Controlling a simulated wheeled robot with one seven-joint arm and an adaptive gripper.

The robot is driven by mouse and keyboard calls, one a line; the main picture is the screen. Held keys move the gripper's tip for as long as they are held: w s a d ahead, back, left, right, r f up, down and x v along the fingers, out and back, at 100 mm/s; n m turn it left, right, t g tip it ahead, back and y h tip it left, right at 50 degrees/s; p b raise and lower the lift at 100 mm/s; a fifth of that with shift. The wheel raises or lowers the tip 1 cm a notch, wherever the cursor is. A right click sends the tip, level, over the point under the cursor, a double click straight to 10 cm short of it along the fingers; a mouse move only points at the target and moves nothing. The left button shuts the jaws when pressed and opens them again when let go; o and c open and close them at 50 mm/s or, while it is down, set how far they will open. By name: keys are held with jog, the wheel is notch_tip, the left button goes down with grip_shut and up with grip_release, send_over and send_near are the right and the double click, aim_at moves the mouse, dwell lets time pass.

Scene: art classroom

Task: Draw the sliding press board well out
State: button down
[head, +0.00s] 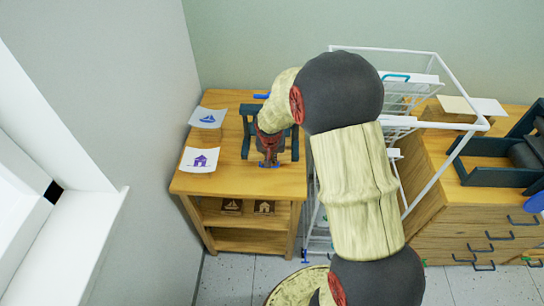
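A dark teal press frame (246,128) stands on the wooden table (235,182) at the left. My arm and gripper cover most of its middle. I cannot clearly make out a sliding board in it. My gripper (269,160) points down at the front of this frame, close to a small blue piece (272,166) that may be a handle. Whether its fingers are open or shut, or touch the blue piece, is too small to tell. Another dark press-like frame with a roller (485,178) stands on the drawer cabinet at the right.
Cards with a blue boat (208,117) and a purple house (200,159) lie on the table's left side. Two picture blocks (231,207) sit on its shelf. A white wire rack (440,65) stands close right, beside the drawer cabinet (440,240). The wall bounds the left.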

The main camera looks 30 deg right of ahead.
jog(key=s+a+b, duration=0.1)
jog(key=s+a, duration=0.1)
jog(key=s, duration=0.1)
jog(key=s+a+b, duration=0.1)
jog(key=s+a, duration=0.2)
jog(key=s, duration=0.1)
jog(key=s+a+b, duration=0.1)
jog(key=s+a, duration=0.1)
jog(key=s, duration=0.2)
jog(key=shift+s+a, duration=0.15)
jog(key=shift+a, duration=0.15)
jog(key=shift+r, duration=0.15)
